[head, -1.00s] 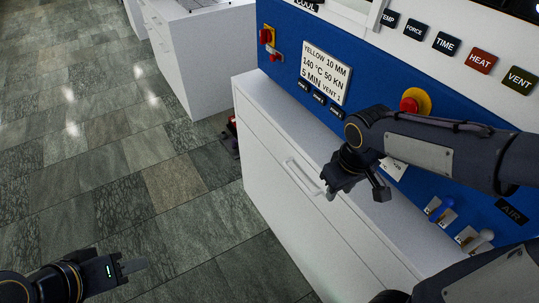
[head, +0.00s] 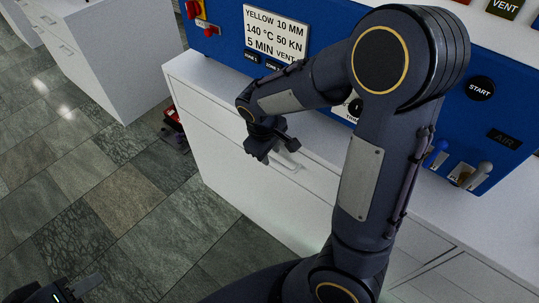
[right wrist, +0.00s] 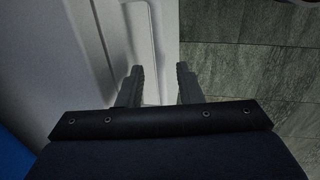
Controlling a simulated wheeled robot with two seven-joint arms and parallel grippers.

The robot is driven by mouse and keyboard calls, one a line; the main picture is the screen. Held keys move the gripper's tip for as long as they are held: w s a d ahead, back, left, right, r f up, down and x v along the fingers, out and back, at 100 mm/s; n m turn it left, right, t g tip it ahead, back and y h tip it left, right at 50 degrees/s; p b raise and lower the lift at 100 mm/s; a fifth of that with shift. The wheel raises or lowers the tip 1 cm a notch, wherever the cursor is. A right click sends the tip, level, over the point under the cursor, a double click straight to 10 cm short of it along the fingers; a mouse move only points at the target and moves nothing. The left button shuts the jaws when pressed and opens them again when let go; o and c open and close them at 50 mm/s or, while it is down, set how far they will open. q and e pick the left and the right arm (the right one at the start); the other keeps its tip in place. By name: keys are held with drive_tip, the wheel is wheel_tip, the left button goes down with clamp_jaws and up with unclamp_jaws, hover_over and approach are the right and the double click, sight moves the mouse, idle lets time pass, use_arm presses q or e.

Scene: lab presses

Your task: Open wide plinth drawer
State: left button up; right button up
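The wide plinth drawer (head: 225,150) is a white front in the long white plinth under the blue press panel, and it looks flush. Its pale bar handle (head: 290,163) is partly hidden behind my right gripper (head: 270,150). In the right wrist view my right gripper (right wrist: 160,80) is open, its two dark fingers apart and pointing along the drawer front. My left gripper (head: 85,286) is low at the left edge, over the floor, away from the plinth.
The blue press panel (head: 225,50) with labels and buttons rises behind the plinth top. Another white cabinet (head: 110,60) stands at the upper left. A small red object (head: 173,119) is on the floor between them. The tiled floor (head: 120,190) in front is clear.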

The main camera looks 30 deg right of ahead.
drive_tip(key=shift+d+f, duration=0.15)
drive_tip(key=shift+f, duration=0.6)
clamp_jaws()
